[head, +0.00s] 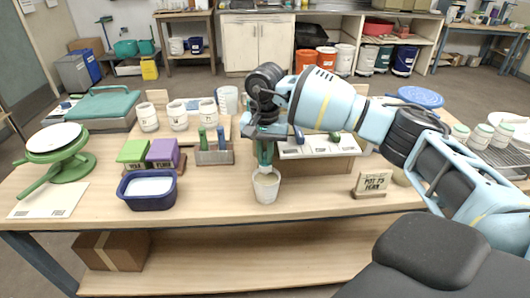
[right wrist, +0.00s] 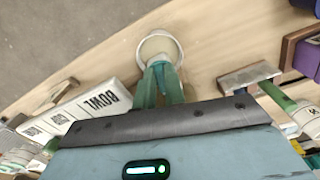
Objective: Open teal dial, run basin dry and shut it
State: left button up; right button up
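A dark blue basin (head: 150,190) holding white stuff stands at the table's front left. A small pale cup (head: 266,187) with a beige inside stands near the front edge; it also shows in the right wrist view (right wrist: 160,48). My right gripper (head: 265,163) points down, its green fingertips at the cup's rim. My left gripper is out of view.
Green and purple boxes (head: 147,153), a grey tool holder (head: 214,154) and several white jars (head: 178,117) stand behind the basin. A banding wheel (head: 62,145) is far left. A wooden sign (head: 371,184) stands right of the cup. Bare tabletop lies between basin and cup.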

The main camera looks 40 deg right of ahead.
grip_shut()
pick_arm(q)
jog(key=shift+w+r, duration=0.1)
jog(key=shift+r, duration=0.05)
pick_arm(e)
jog(key=shift+m, duration=0.3)
jog(key=shift+w+r+m+p, duration=0.15)
jog(key=shift+m+p, duration=0.3)
jog(key=shift+m, duration=0.45)
jog(key=m+p, duration=0.1)
jog(key=m, duration=0.3)
jog(key=shift+w+a, duration=0.1)
jog(key=shift+a, duration=0.05)
jog(key=m+p, duration=0.1)
jog(key=m, duration=0.4)
jog(key=shift+w+p, duration=0.2)
jog(key=shift+p, duration=0.1)
jog(key=m, duration=0.3)
jog(key=shift+w+p, duration=0.1)
jog(key=shift+p, duration=0.3)
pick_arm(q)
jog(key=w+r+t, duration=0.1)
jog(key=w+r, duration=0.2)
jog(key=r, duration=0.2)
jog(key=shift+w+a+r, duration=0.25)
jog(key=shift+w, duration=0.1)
pick_arm(e)
jog(key=shift+m, duration=0.4)
